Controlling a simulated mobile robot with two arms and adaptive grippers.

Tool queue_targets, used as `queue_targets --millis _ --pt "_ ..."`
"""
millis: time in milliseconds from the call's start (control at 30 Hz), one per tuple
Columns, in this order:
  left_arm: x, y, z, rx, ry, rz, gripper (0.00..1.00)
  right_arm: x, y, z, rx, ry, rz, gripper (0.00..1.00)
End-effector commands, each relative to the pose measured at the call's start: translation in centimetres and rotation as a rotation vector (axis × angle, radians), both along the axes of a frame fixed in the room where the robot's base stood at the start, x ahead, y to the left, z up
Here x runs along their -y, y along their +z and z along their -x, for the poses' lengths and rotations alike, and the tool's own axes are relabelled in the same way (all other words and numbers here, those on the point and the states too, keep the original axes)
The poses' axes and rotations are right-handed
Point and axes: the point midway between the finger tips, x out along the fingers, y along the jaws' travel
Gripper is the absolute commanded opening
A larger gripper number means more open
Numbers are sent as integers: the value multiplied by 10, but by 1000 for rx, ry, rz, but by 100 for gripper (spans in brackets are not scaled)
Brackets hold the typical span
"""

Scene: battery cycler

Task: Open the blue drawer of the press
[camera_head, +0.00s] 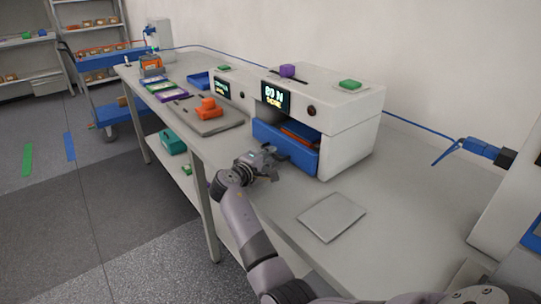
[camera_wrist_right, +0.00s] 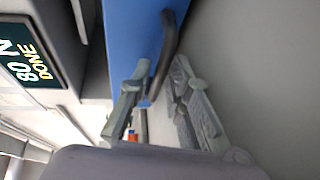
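The press (camera_head: 350,125) is a white box on the bench with a lit display (camera_head: 275,96). Its blue drawer (camera_head: 300,157) is pulled partly out, and blue and orange contents (camera_head: 300,131) show inside. My right gripper (camera_head: 270,158) is at the drawer front. In the right wrist view, the blue drawer (camera_wrist_right: 130,35) has a dark bar handle (camera_wrist_right: 168,45). My right gripper's fingertips (camera_wrist_right: 160,75) are apart on either side of the handle, with gaps visible. Whether either finger touches it is unclear. My left gripper is not in view.
A thin grey plate (camera_head: 331,216) lies on the bench (camera_head: 400,195) right of the gripper. An orange object (camera_head: 208,109) sits on a grey plate to the left. A purple block (camera_head: 287,71) and a green block (camera_head: 350,85) rest on top of the press.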

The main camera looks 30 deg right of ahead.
Motion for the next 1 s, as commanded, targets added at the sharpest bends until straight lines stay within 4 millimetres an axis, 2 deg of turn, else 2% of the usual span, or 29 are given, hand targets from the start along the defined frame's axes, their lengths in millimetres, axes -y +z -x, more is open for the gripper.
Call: queue_targets --millis 300,1000 --pt "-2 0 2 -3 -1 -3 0 0 0 0 0 0 0 0" --pt "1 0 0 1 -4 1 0 1 -1 0 0 -1 -1 0"
